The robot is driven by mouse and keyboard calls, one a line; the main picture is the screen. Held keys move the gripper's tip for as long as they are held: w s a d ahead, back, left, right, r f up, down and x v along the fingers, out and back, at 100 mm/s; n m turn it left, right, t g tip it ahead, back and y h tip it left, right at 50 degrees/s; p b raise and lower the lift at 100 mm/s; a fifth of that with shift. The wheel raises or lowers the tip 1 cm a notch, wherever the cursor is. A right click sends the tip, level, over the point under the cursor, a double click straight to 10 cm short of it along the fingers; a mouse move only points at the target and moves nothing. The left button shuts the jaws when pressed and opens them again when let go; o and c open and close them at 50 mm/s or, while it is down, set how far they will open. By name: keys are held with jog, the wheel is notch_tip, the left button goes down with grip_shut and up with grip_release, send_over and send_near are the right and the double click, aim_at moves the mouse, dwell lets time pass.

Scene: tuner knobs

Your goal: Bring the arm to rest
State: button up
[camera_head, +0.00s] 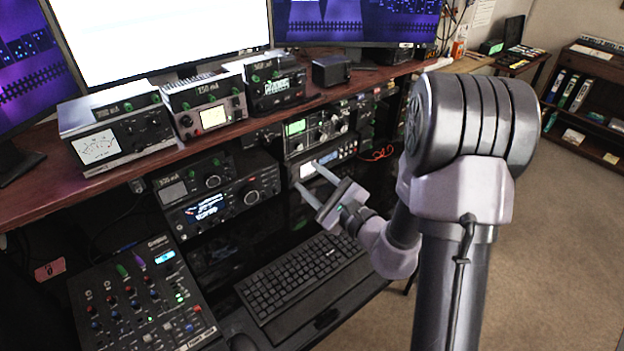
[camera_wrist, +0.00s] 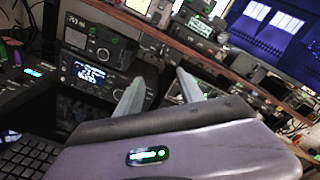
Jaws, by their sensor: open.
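My gripper (camera_head: 308,182) is open and empty in the head view. It hangs in the air above the keyboard (camera_head: 300,273), in front of the lower shelf of radios. The arm reaches in from the right side. In the wrist view my gripper (camera_wrist: 161,88) shows two separate fingers with nothing between them. I cannot tell how far the fingertips are from the radios.
A mixer (camera_head: 140,300) with many knobs stands at the lower left. Meters and boxes, such as the white-dial meter (camera_head: 100,145), line the wooden shelf (camera_head: 30,205). Monitors (camera_head: 170,40) stand behind. Open carpet (camera_head: 560,240) lies at the right, with a bookshelf (camera_head: 550,122) beyond.

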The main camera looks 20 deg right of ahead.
jog(key=s+a+r+n+g+y, duration=0.4)
jog(key=s+a+n+g, duration=0.2)
jog(key=s+a, duration=0.3)
jog(key=s+a+r+n+g+y, duration=0.35)
jog(key=s+a+n+g, duration=0.2)
jog(key=a, duration=0.55)
jog(key=s+d+f+n+g+h, duration=0.1)
jog(key=s+n+h, duration=0.2)
jog(key=s, duration=0.3)
jog(key=s+d+f+n+g+h, duration=0.2)
jog(key=s+n+h, duration=0.2)
jog(key=s, duration=0.2)
jog(key=d+r+n+t+h, duration=0.1)
jog(key=d+r+t+h, duration=0.1)
jog(key=d, duration=0.5)
jog(key=shift+s+d+r+t+h, duration=0.15)
jog(key=shift+s+r+t+h, duration=0.3)
jog(key=shift+h, duration=0.6)
jog(key=shift+w+f+n, duration=0.1)
jog(key=shift+w+n, duration=0.1)
jog(key=shift+n, duration=0.05)
